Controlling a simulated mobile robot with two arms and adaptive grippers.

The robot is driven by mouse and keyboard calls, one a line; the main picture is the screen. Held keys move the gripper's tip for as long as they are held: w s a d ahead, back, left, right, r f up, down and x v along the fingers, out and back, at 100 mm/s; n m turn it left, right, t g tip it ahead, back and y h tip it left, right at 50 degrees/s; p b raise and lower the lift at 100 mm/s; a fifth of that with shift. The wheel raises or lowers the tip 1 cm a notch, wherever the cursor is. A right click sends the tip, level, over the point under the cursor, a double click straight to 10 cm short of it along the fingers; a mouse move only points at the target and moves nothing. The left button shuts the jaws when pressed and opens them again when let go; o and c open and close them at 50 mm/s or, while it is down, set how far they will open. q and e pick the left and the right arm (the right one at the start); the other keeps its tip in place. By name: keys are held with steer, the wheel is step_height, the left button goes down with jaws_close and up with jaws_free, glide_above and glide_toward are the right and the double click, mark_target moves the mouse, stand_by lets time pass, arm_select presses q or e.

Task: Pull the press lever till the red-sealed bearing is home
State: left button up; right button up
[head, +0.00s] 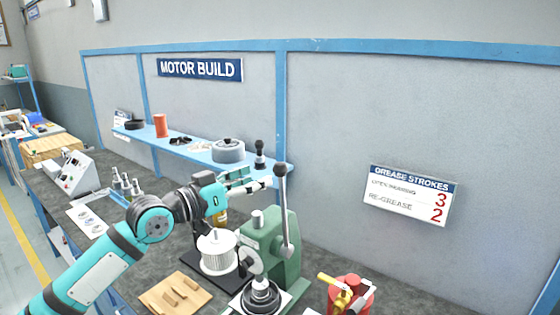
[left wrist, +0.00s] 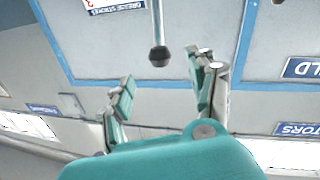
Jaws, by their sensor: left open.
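The green press (head: 268,243) stands on the bench. Its grey lever (head: 284,205) points up from the right side and ends in a dark knob. In the left wrist view the lever's black knob (left wrist: 159,56) lies beyond the fingertips, in line with the gap between them. My left gripper (head: 259,180) is open and empty, just left of the lever's upper end; it also shows in the left wrist view (left wrist: 164,85). A dark round part (head: 261,294) sits at the press's foot. I cannot make out a red-sealed bearing. My right gripper is out of view.
A white ribbed cylinder (head: 217,250) stands left of the press, under my left arm. A red container (head: 350,294) with a yellow tool stands at the right. A wooden board (head: 168,298) lies front left. A blue shelf (head: 205,152) holds several parts behind.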

mark_target(274, 172)
arm_select(q)
steer(key=p+x, duration=0.2)
steer(key=x, duration=0.6)
steer(key=shift+w+d, duration=0.15)
jaws_close()
